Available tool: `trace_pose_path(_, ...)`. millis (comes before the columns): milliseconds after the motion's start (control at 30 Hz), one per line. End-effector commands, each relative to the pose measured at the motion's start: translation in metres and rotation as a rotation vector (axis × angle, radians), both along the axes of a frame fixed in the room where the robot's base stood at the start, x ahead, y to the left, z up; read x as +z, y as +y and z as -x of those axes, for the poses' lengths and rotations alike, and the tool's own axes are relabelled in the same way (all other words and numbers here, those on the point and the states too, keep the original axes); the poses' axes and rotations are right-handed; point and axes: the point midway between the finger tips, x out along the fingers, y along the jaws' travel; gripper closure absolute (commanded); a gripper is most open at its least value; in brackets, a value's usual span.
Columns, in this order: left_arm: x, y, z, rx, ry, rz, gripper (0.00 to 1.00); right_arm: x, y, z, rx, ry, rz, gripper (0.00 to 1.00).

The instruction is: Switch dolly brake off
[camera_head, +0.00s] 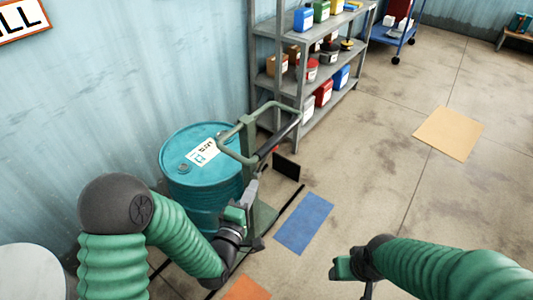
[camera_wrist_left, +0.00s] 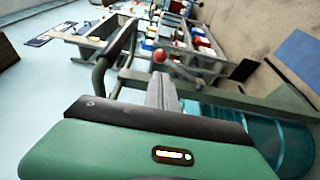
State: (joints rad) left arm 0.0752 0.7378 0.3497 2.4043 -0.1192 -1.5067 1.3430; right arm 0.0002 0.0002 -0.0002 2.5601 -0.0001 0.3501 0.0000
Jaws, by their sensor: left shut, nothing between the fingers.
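The green dolly (camera_head: 243,130) stands against a teal drum (camera_head: 190,195), with its looped handle above the drum's lid. A small red knob (camera_head: 276,150) shows beside the dolly's upright. In the left wrist view the red knob (camera_wrist_left: 160,56) sits just beyond my fingertips on a thin lever. My left gripper (camera_head: 255,182) is beside the dolly's frame, shut and empty. Its grey fingers (camera_wrist_left: 162,92) point toward the knob and look apart from it. My right gripper (camera_head: 345,270) is low at the front, away from the dolly, and its fingers are not clear.
A grey shelf (camera_head: 318,85) with several coloured containers stands behind the dolly. A blue cart (camera_head: 393,35) is at the back. A blue mat (camera_head: 303,222) and a tan mat (camera_head: 448,133) lie on the floor. The floor to the right is open.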

Motion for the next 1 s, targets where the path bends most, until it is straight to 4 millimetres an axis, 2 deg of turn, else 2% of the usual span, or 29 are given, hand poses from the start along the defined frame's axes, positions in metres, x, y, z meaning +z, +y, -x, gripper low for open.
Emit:
trace_pose_path(267, -0.001, 0.0, -0.008, 0.001, 0.001, -0.001, 1.0, -0.001, 0.0, 0.0, 0.0, 0.0, 0.0, 0.41)
trace_pose_path(367, -0.001, -0.005, -0.023, 0.001, -0.002, -0.002, 1.0, -0.003, 0.0, 0.0, 0.0, 0.0, 0.0, 0.41)
trace_pose_path(800, -0.003, -0.034, -0.111, 0.001, -0.001, -0.003, 1.0, -0.015, 0.0, 0.0, 0.0, 0.0, 0.0, 0.41)
trace_pose_path(1000, -0.003, -0.04, -0.131, 0.001, 0.001, -0.003, 1.0, -0.017, 0.0, 0.0, 0.0, 0.0, 0.0, 0.41)
